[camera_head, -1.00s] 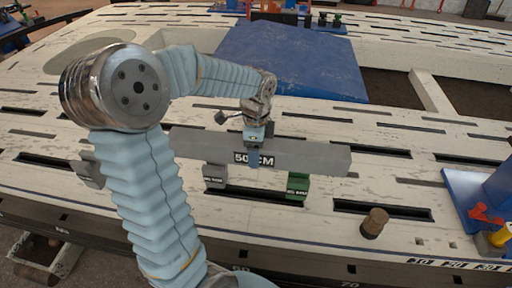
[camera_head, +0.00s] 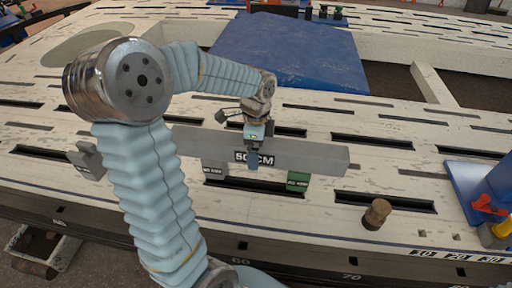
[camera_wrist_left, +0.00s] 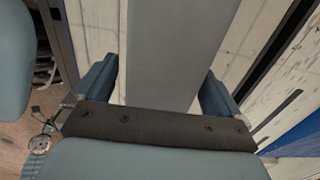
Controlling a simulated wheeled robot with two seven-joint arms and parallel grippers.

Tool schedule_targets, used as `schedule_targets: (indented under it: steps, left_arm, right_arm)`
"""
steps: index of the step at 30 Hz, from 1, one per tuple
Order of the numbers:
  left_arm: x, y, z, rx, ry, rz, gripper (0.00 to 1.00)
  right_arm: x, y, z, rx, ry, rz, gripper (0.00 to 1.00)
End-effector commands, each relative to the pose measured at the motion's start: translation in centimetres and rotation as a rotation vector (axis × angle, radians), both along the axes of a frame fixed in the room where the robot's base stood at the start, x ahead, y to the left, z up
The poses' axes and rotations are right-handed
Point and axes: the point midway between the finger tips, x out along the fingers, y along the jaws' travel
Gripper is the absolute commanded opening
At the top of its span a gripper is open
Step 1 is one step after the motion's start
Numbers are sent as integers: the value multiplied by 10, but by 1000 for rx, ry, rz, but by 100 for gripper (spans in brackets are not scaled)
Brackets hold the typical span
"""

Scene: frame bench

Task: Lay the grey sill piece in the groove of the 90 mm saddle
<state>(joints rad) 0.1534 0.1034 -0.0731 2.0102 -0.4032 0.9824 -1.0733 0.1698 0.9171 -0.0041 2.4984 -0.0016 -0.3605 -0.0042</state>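The grey sill piece (camera_head: 310,157) is a long straight bar with a "50 CM" label, lying left to right in the head view. My left gripper (camera_head: 255,150) comes down on its middle, one blue finger in front of it. Below the bar are a grey saddle block (camera_head: 214,171) and a green saddle block (camera_head: 298,182). Their labels are too small to read surely. The bar hides their tops, so I cannot tell whether it touches them. My right gripper is out of view.
Another grey block (camera_head: 87,160) stands left, partly behind my arm. A brown round peg (camera_head: 376,214) stands right of the green block. The pale slotted bench (camera_head: 440,185) has a blue cover (camera_head: 290,55) behind and a blue fixture (camera_head: 470,190) at right.

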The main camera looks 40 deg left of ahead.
Motion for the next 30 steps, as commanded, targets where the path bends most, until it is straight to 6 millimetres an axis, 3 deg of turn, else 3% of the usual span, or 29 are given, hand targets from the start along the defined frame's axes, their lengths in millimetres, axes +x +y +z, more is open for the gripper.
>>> schedule_targets:
  steps: [7, 11, 24, 30]
  left_arm:
    - [-2, 0, -3, -1, 6, 1, 98]
    - [-1, 0, 7, -1, 3, 0, 98]
    - [0, 0, 109, 0, -1, 1, 98]
    - [0, 0, 133, 0, 1, 0, 98]
  right_arm:
    - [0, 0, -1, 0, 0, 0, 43]
    - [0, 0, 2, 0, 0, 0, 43]
    - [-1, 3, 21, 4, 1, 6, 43]
    - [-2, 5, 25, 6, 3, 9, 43]
